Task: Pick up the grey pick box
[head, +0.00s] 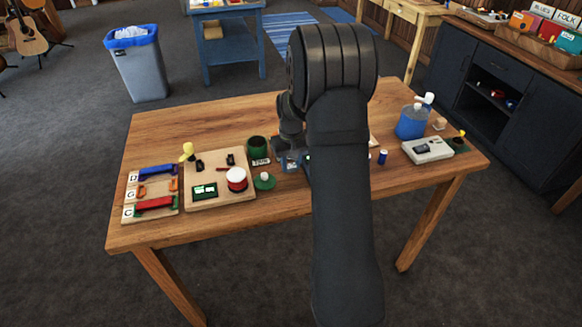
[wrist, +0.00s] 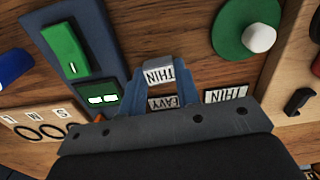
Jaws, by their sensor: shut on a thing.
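The blue-grey pick box (wrist: 162,62) is at the centre of the wrist view, with a white label reading THIN upside down. A second label, ending in EAVY, shows just below it. My gripper (wrist: 160,88) is shut on the box; its wide dark palm covers the lower part of the view, and the fingers are hard to tell from the box. In the head view my dark arm covers the middle of the table, and the box is mostly hidden beside it. I cannot tell whether the box touches the table.
Left of my arm stand a green cup (head: 257,147), a green lid (head: 264,182), a wooden board (head: 214,201) and the D, G, C rack (head: 132,195). To the right are a blue bottle (head: 411,124) and a grey device (head: 428,149). The wooden table's (head: 270,215) front strip is bare.

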